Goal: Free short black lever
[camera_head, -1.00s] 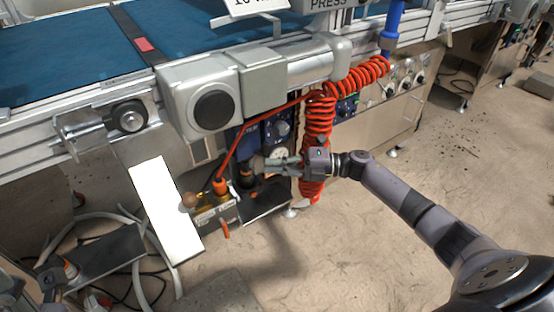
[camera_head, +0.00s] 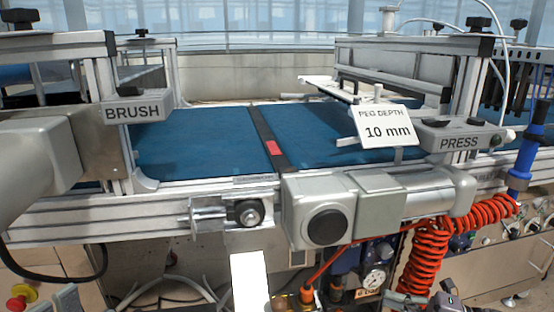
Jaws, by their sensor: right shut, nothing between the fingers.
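Black clamp handles show on the frame posts: one on the press-side post (camera_head: 479,22), and one on the brush-side post (camera_head: 19,17). I cannot tell which of these, if any, is the short black lever. My right gripper (camera_head: 394,298) is at the bottom edge, partly cut off, below the red coiled hose. It is shut and empty, low in front of the machine and well apart from the black handles. My left gripper is not in view.
The blue conveyor belt (camera_head: 197,146) runs behind the aluminium rail. A "PEG DEPTH 10 mm" sign (camera_head: 384,126) stands by the PRESS box (camera_head: 452,138). The BRUSH box (camera_head: 138,109) is at left. A grey motor housing (camera_head: 322,212) and the red coiled hose (camera_head: 426,257) stick out in front.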

